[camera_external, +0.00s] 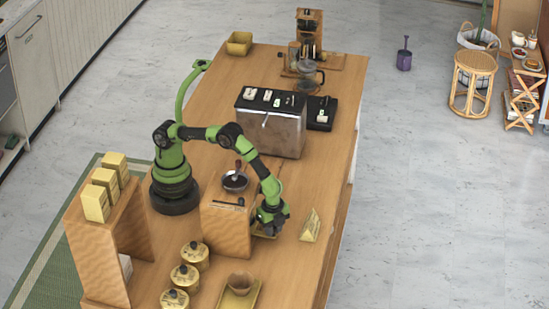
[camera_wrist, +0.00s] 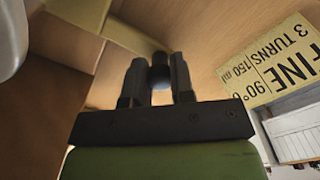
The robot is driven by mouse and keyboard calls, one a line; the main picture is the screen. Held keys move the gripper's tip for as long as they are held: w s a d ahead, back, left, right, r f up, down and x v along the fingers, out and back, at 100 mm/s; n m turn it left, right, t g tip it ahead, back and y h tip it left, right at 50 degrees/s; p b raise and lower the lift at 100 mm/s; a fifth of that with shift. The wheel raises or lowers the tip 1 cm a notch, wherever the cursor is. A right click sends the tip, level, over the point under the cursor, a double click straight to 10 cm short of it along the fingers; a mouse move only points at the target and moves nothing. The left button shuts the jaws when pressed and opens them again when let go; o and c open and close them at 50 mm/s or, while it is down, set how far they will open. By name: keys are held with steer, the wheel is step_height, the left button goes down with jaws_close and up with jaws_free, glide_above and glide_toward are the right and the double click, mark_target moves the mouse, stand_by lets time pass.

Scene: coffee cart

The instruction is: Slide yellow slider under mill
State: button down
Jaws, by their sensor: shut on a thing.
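The mill (camera_external: 226,226) is a wooden box with a dark bowl and a crank on top. It stands on the table in front of my arm's base. My gripper (camera_external: 268,227) points down close by the mill's right side, low over the table. A small part of the yellow slider (camera_external: 262,235) shows below it. In the wrist view my gripper (camera_wrist: 158,82) is shut on a dark round knob (camera_wrist: 160,66).
A yellow card (camera_external: 311,226) stands right of my gripper; its lettering reads FINE in the wrist view (camera_wrist: 280,62). A metal machine (camera_external: 271,125) is behind. Several lidded tins (camera_external: 185,277) and a yellow tray (camera_external: 254,298) are in front.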

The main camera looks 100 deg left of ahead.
steer(key=shift+d, duration=3)
steer(key=shift+d, duration=0.1)
steer(key=c, duration=1)
jaws_free()
steer(key=shift+a, duration=0.2)
steer(key=a, duration=1.8)
steer(key=shift+a, duration=0.15)
steer(key=shift+s+a+r+n+t+y, duration=0.3)
steer(key=shift+s+r, duration=1.05)
steer(key=shift+r, duration=2.75)
steer(key=shift+s+d+r+n+t+y, duration=0.25)
steer(key=shift+s+r+t, duration=0.75)
steer(key=shift+r, duration=3.15)
steer(key=shift+s+a+r+n+t+h, duration=0.15)
steer(key=shift+s+r+n, duration=0.3)
steer(key=shift+s+r, duration=2.45)
